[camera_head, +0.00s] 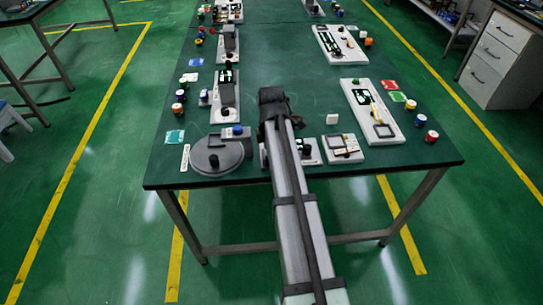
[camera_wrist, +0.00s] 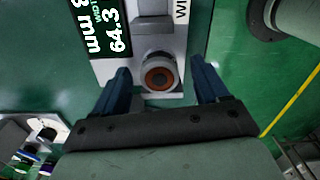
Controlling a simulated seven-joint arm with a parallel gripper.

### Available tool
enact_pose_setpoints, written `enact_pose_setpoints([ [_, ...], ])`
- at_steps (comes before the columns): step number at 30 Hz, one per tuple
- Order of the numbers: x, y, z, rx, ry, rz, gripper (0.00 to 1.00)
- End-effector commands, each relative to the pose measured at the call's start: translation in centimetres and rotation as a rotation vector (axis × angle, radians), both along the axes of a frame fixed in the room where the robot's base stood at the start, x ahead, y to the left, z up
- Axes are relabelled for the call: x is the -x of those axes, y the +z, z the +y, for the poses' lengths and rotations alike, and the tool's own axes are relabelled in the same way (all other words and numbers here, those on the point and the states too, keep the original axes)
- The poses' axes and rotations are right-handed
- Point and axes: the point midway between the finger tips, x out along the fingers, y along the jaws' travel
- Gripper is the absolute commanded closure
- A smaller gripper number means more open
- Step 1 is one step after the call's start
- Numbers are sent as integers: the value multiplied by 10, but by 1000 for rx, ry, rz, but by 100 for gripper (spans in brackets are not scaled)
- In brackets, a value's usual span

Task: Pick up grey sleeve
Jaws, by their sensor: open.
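In the wrist view, a short round grey piece (camera_wrist: 158,74) with an orange-brown ring and dark centre stands at the end of a white device (camera_wrist: 115,68). It looks like the grey sleeve, but its name cannot be confirmed. My gripper (camera_wrist: 160,69) is open, with one blue finger on each side of this piece and gaps visible between. Whether the fingers are level with it is unclear. In the head view my gripper (camera_head: 272,97) is over the near middle of the table, and the piece is not identifiable there, probably hidden by my arm.
The green table (camera_head: 295,60) carries white instrument boards (camera_head: 372,108) along both sides. A round grey turntable-like disc (camera_head: 213,158) stands at the near left. Small coloured cylinders (camera_head: 432,137) stand near the edges. A black display (camera_wrist: 114,30) is beside the piece. The table's middle is largely clear.

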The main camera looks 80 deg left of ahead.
Motion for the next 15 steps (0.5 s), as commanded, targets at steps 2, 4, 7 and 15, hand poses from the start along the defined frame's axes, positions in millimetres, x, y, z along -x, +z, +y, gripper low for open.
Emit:
enact_pose_setpoints([
  [2,0,-7,0,0,0,0,26],
  [4,0,-9,0,-1,0,0,26],
  [7,0,-8,0,-2,0,0,26],
  [15,0,-8,0,-1,-1,0,46],
])
